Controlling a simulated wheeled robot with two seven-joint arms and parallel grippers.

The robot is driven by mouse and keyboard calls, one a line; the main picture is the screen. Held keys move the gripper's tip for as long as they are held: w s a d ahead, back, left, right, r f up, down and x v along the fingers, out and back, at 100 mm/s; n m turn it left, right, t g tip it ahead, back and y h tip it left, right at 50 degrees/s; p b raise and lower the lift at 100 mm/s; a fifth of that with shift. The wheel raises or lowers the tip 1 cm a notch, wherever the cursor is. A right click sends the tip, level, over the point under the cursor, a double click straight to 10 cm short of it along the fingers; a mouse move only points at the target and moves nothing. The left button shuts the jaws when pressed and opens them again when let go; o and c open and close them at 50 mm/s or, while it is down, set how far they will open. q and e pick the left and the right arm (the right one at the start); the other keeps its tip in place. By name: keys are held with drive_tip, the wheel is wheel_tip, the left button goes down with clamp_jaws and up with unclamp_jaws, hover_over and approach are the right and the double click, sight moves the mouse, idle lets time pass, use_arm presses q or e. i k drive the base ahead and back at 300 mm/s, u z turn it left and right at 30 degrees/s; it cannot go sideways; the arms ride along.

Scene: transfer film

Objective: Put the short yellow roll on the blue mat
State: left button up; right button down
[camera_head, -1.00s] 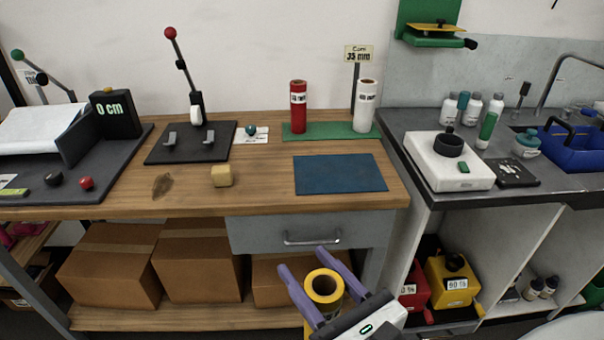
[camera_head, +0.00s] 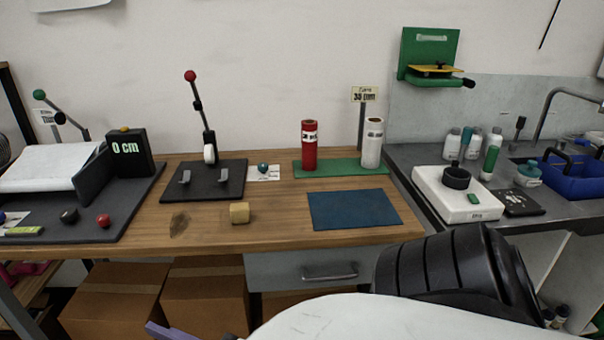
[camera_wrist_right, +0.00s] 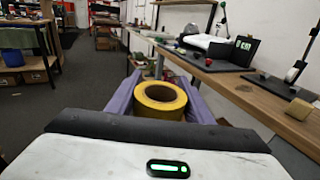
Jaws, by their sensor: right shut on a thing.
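The short yellow roll (camera_wrist_right: 160,108) shows in the right wrist view, with its round grey-brown hole facing up toward the camera. My right gripper (camera_wrist_right: 160,82) is shut on it, with one purple finger on each side. The roll is beside the wooden bench, apart from it. In the head view my right arm covers the lower right, and only a purple finger part shows at the bottom edge; the roll is hidden there. The blue mat (camera_head: 355,210) lies flat and bare at the bench's front right. My left gripper is in neither current view.
On the wooden bench (camera_head: 285,237) a red roll (camera_head: 309,148) and a white roll (camera_head: 371,145) stand on a green strip (camera_head: 335,170). A tan block (camera_head: 239,213) sits left of the mat. A lever press (camera_head: 200,182) stands behind the block. A drawer handle (camera_head: 330,271) sticks out below.

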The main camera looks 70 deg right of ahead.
sight(352, 206)
drive_tip(key=i, duration=0.9)
drive_tip(key=z, duration=2.1)
